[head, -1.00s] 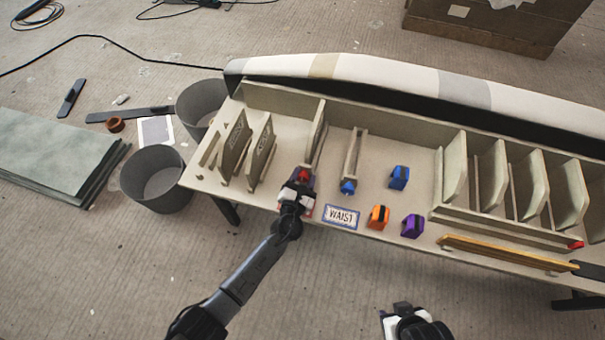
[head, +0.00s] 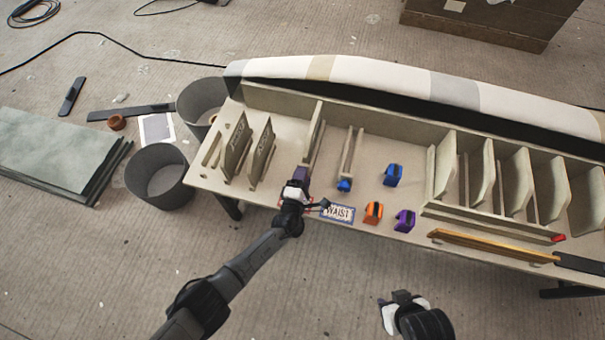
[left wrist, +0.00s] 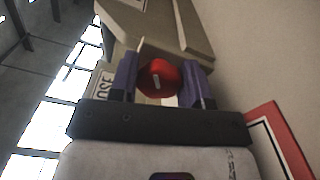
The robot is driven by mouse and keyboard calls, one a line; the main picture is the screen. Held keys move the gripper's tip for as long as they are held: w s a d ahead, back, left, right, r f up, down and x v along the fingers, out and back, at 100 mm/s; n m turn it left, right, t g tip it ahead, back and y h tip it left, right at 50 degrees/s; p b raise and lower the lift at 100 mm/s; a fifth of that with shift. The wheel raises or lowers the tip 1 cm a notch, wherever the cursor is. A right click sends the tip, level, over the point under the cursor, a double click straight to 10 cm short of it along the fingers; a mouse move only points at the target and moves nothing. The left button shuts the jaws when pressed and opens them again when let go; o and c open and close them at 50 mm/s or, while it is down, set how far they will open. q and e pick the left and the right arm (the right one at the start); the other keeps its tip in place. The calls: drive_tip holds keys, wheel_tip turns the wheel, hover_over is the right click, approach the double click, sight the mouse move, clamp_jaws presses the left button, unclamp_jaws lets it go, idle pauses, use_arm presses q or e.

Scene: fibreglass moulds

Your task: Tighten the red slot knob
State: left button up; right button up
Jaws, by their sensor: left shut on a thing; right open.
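The red slot knob (left wrist: 160,80) is round with a pale mark on its face. In the left wrist view it sits between the two purple-padded fingers of my left gripper (left wrist: 163,88), which is shut on it. In the head view my left gripper (head: 299,178) is at the front edge of the bench, below a slotted rail, and hides the knob. My right gripper (head: 393,303) is open and empty, low in the head view over the floor, away from the bench.
A WAIST label (head: 338,213) lies right of my left gripper. Upright panels (head: 238,150) stand to the left. Grey bins (head: 158,178) are beside the bench's left end.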

use_arm(q)
drive_tip(key=m+p, duration=0.1)
drive_tip(key=m, duration=0.2)
drive_tip(key=shift+f, duration=0.1)
drive_tip(key=shift+m, duration=0.5)
drive_tip(key=o, duration=0.9)
